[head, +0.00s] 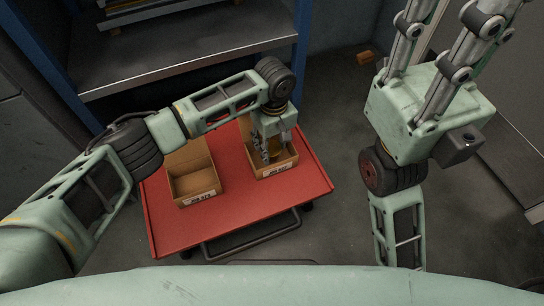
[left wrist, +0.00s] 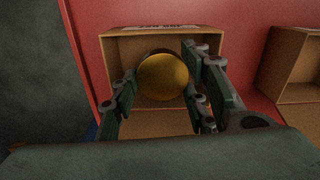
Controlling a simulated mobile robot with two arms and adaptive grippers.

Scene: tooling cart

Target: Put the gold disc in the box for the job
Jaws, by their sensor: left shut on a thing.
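The gold disc (left wrist: 162,77) is between the fingers of my left gripper (left wrist: 165,95), seen face-on in the left wrist view. The gripper is shut on it. In the head view my left gripper (head: 268,150) points down into the open top of the right cardboard box (head: 278,172), and a bit of gold shows there. The left wrist view shows this box (left wrist: 125,48) around and behind the disc. I cannot tell whether the disc touches the box floor. A second open box (head: 194,185) stands to the left and looks empty. Both front labels are too small to read surely.
The boxes stand on a red cart top (head: 238,214) with raised edges and a handle bar (head: 250,238) at the front. A grey shelf (head: 190,50) is behind it. The cart top has free room in front of the boxes.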

